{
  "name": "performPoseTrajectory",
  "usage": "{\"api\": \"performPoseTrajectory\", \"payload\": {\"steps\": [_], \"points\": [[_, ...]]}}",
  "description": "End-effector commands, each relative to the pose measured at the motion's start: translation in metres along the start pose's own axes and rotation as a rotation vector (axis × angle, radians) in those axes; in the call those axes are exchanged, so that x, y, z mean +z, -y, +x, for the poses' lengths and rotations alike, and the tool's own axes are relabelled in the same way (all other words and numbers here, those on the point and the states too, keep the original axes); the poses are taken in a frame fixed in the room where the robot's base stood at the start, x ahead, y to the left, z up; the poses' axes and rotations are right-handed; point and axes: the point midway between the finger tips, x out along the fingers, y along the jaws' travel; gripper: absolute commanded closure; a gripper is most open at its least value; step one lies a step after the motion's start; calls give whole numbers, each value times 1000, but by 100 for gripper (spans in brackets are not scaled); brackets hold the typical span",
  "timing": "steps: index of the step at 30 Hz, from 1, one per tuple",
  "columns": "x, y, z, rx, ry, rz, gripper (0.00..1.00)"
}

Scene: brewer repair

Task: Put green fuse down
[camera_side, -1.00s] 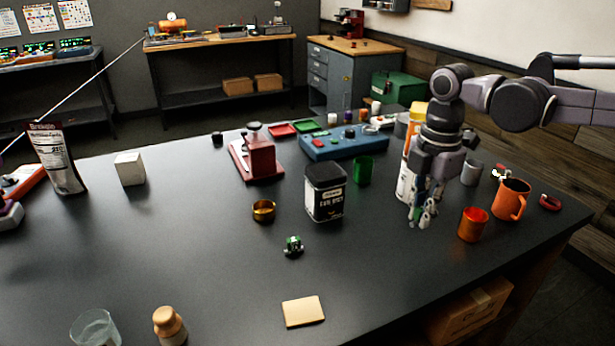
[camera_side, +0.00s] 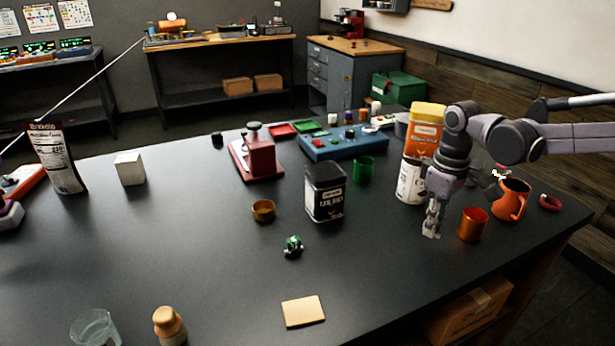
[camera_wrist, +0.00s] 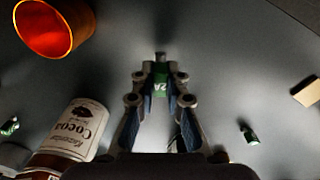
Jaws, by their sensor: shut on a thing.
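The green fuse (camera_wrist: 161,78), with a "2A" marking, is between the fingertips of my gripper (camera_wrist: 160,88) in the wrist view. The gripper is shut on it. In the side view my gripper (camera_side: 432,228) points down low over the black table, just left of the copper cup (camera_side: 472,225). The fuse cannot be made out clearly there, and I cannot tell whether it touches the table. Another small green part (camera_side: 293,246) lies on the table farther left, apart from the gripper.
A white cocoa can (camera_wrist: 77,130) stands close behind the gripper. An orange mug (camera_side: 513,200) is beyond the copper cup. A black tin (camera_side: 324,195) stands to the left. A tan block (camera_side: 303,311) lies near the front. The table between gripper and tan block is clear.

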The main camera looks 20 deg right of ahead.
Motion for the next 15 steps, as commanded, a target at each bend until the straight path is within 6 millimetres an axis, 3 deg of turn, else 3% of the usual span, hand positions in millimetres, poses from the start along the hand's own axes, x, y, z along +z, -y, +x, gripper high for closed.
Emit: {"api": "performPoseTrajectory", "payload": {"steps": [3, 9, 15], "points": [[2, -9, 8, 0, 0, 155, 100], [4, -15, 15, 0, 0, 297, 100], [2, -9, 9, 0, 0, 196, 100]]}}
